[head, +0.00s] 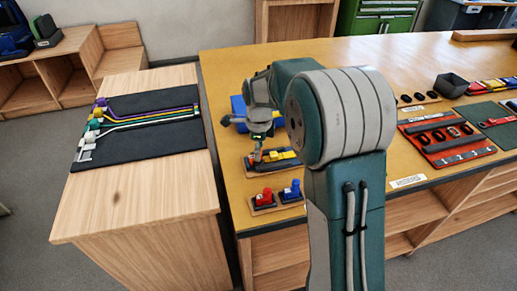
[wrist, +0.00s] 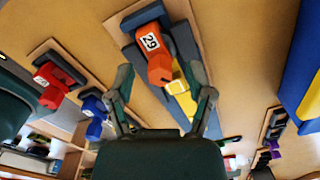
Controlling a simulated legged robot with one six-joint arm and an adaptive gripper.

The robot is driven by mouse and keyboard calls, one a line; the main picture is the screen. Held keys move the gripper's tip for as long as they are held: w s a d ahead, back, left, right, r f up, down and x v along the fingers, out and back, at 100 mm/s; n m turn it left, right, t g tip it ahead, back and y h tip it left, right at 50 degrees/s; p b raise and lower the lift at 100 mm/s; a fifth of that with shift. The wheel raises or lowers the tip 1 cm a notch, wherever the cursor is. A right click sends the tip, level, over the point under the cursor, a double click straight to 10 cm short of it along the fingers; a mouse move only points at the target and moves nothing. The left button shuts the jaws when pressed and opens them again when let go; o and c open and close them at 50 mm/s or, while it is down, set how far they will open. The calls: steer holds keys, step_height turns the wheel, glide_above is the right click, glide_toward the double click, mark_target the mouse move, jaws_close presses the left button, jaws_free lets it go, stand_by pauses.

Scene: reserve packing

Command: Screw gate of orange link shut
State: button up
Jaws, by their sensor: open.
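The orange link (wrist: 152,45) carries a white label with the number 29. It lies on a dark grey holder on a wooden board, in the upper middle of the wrist view. Its blunt near end points toward my gripper (wrist: 164,94). My gripper is open, one finger on each side of that end, with no clear contact. Whether the link's gate is open or closed cannot be told. In the head view my gripper (head: 257,142) is low over the board at the bench's left end, and the orange link is mostly hidden.
A yellow piece (wrist: 181,91) lies close beside the orange link. A blue tray (wrist: 302,75) is at the right.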

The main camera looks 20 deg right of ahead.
step_height(320, 180, up, 12)
steer(key=s+a+f+n+t+h, duration=0.2)
steer(key=s+a+n+t+h, duration=0.15)
steer(key=n, duration=0.85)
steer(key=shift+g, duration=0.35)
steer(key=x, duration=0.7)
steer(key=w+x, duration=0.1)
steer(key=x, duration=0.2)
steer(key=shift+f, duration=0.3)
steer(key=shift+c, duration=0.2)
